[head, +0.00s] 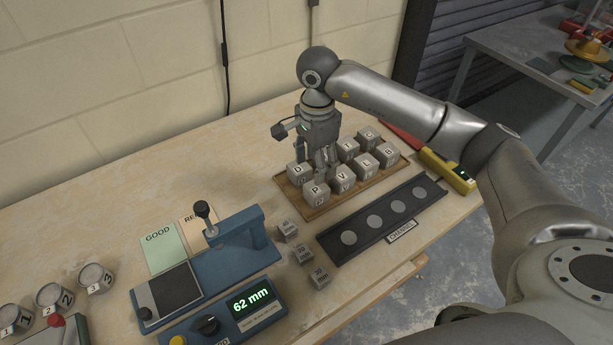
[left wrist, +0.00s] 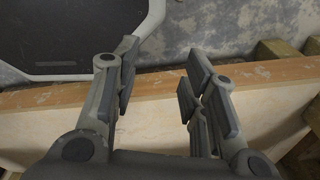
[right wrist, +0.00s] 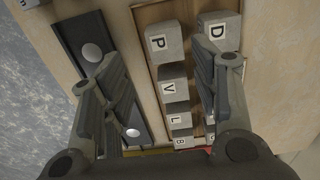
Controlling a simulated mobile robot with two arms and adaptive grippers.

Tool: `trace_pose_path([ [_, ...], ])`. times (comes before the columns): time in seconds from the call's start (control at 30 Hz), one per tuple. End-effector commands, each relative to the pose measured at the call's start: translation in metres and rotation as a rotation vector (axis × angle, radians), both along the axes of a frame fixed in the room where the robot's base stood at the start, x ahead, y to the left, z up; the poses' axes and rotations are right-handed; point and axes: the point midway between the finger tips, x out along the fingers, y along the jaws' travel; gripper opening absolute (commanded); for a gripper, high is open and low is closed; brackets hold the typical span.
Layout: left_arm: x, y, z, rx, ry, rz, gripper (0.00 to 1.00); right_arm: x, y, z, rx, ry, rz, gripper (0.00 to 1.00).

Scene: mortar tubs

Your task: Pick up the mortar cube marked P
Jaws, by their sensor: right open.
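The mortar cube marked P (head: 316,193) stands at the near left corner of a wooden tray (head: 318,212); it also shows in the right wrist view (right wrist: 165,45). Cube D (head: 298,172) is behind it and cube V (head: 343,179) is to its right. My right gripper (head: 327,172) is open and points down over the left part of the tray, close to P. In the right wrist view, cubes P and V lie in the space between its fingers (right wrist: 165,85). My left gripper (left wrist: 158,85) is open and empty, seen only in the left wrist view, near a wooden edge.
Several more lettered cubes (head: 388,153) fill the tray. A dark channel strip (head: 383,222) with round discs lies in front. The table's back left is clear.

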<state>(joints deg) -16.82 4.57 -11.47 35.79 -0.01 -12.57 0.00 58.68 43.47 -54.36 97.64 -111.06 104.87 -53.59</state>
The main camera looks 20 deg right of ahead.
Motion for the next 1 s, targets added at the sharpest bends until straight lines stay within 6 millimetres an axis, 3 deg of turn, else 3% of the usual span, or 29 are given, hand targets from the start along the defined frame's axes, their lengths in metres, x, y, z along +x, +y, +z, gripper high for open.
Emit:
trace_pose_path([
  [0.23,0.007,0.0,0.008,-0.001,-0.009,0.0,0.4,-0.001,0.0,-0.024,0.0,0.005,0.001,0.55],
  [0.4,-0.012,0.001,0.013,0.001,0.017,0.0,0.4,-0.001,0.0,-0.048,0.003,0.003,0.0,0.55],
  [0.6,-0.028,0.002,0.018,0.004,0.041,0.0,0.4,0.0,-0.002,-0.061,0.003,0.002,-0.001,0.55],
  [0.8,-0.01,0.001,0.035,0.001,0.016,0.0,0.4,0.002,-0.01,-0.088,0.001,0.005,0.0,0.55],
  [1.0,0.004,-0.001,0.04,-0.001,-0.007,0.0,0.4,0.003,-0.009,-0.107,0.003,0.001,0.0,0.55],
])
